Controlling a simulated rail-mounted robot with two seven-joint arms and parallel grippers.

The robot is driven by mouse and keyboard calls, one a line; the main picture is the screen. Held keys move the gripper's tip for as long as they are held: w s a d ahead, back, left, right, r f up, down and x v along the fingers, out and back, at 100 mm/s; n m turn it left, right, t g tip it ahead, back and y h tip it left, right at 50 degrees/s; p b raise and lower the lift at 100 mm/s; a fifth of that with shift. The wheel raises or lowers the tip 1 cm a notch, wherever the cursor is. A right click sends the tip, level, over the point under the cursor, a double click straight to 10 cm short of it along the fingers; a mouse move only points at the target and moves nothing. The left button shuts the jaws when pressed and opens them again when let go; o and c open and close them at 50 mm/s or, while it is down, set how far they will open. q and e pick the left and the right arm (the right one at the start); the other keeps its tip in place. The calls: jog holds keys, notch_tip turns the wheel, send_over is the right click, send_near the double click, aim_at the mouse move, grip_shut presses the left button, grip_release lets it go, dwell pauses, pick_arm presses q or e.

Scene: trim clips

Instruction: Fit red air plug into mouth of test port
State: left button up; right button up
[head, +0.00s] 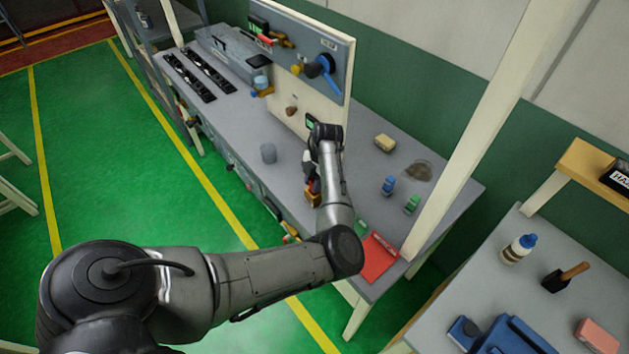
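An upright panel (333,45) on the workbench carries fittings: a blue handle (325,68), a small red part (265,40) beside a brass fitting (284,43), and a brown knob-like fitting (292,111) lower down. I cannot tell which of these, if any, is the test port or the red air plug. My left arm reaches over the bench, and its gripper (312,188) is low near the bench's front edge, right of the grey cup. The gripper's fingers are small and partly hidden by the arm, so its opening and any held thing are unclear. My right gripper is out of view.
A side table (450,290) with bottle, brush and blue box stands right.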

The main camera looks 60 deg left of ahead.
pick_arm(q)
jog(key=o, duration=0.4)
jog(key=shift+r, duration=0.15)
jog(key=d+v, duration=0.1)
jog(key=v, duration=1)
jog(key=s+a+f+m+t+y, duration=0.1)
jog(key=s+a+f+m+y, duration=0.35)
jog(key=m, duration=0.45)
jog(key=s+d+f+m+t, duration=0.2)
jog(key=s+d+f+m, duration=0.15)
jog(key=d+m, duration=0.35)
jog(key=s+d+f+m+t, duration=0.2)
jog(key=s+d+f+m, duration=0.15)
jog(key=d+m, duration=0.4)
jog(key=s+d+f+m+t, duration=0.2)
jog(key=s+d+m, duration=0.2)
jog(key=d+m, duration=0.3)
jog(key=s+d+f+m+h, duration=0.1)
jog(key=s+d+m+h, duration=0.3)
jog(key=s+d+m, duration=0.5)
jog(key=s+d, duration=0.1)
jog(key=d, duration=0.3)
jog(key=shift+s, duration=0.4)
